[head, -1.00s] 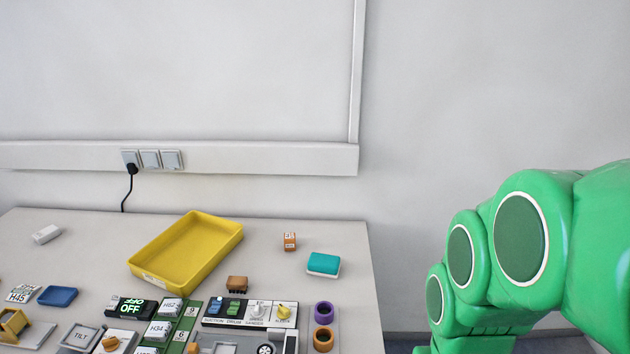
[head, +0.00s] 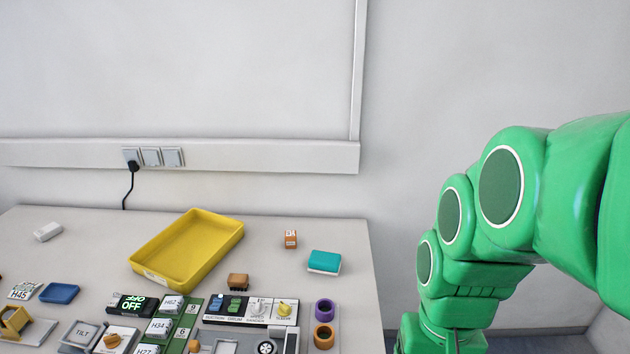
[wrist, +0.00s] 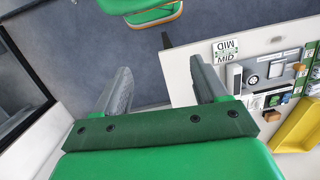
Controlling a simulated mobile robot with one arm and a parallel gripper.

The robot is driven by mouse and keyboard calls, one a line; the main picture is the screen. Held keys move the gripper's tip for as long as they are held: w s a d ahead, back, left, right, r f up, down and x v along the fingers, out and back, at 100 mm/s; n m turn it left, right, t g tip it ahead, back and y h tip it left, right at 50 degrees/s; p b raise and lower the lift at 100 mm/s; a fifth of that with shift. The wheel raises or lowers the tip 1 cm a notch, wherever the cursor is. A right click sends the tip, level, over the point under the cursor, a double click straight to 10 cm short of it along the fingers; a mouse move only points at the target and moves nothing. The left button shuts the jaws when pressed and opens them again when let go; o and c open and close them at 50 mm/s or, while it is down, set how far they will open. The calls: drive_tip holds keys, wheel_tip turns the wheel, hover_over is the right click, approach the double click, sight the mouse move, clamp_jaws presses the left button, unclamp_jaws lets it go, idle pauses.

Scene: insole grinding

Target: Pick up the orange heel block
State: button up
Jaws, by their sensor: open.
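Several orange-brown pieces are in the head view, and I cannot tell for certain which is the heel block. A plain orange-brown block (head: 238,281) sits behind the sander panel, in front of the yellow tray. A small orange box with a white label (head: 290,239) stands farther back. Another orange piece (head: 112,342) is at the front left. In the wrist view, small orange pieces (wrist: 271,116) show beside the panel. My gripper (wrist: 165,80) is open and empty, over the floor and the table's edge, apart from all of these. It is out of the head view.
The yellow tray (head: 140,268) lies mid-table, with the sander panel (head: 212,320) before it. A teal-and-white block (head: 323,262) and purple and orange rings (head: 325,310) are at the right. A MID card (wrist: 225,50) lies near the table edge. The back of the table is mostly clear.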

drive_tip(key=w+a+m+y, duration=0.25)
drive_tip(key=w+a, duration=0.25)
drive_tip(key=w, duration=0.8)
drive_tip(key=w+a+f+m+y, duration=0.1)
drive_tip(key=w+a+m+y, duration=0.3)
drive_tip(key=w, duration=0.9)
drive_tip(key=w+a+m+y, duration=0.15)
drive_tip(key=w+a, duration=0.35)
drive_tip(key=w, duration=0.9)
drive_tip(key=w+a+f+m+y, duration=0.1)
drive_tip(key=w+a+f+m, duration=0.1)
drive_tip(key=w+f, duration=0.35)
drive_tip(key=w+a+f+m+y, duration=0.1)
drive_tip(key=w+f+m, duration=0.1)
drive_tip(key=w, duration=0.7)
drive_tip(key=m+y, duration=0.3)
drive_tip(key=m, duration=0.1)
approach(295, 233)
drive_tip(key=shift+s+a+r+t, duration=0.1)
drive_tip(key=shift+s+a+t, duration=0.05)
drive_tip(key=shift+a, duration=0.35)
drive_tip(key=shift+s+a+r+t, duration=0.15)
drive_tip(key=shift+s+a, duration=0.05)
drive_tip(key=shift+a, duration=0.3)
drive_tip(key=shift+w+f, duration=0.15)
drive_tip(key=shift+f, duration=0.55)
drive_tip(key=shift+s+x, duration=0.2)
drive_tip(key=shift+x, duration=3.75)
drive_tip(key=c, duration=1.1)
drive_tip(key=shift+r, duration=0.1)
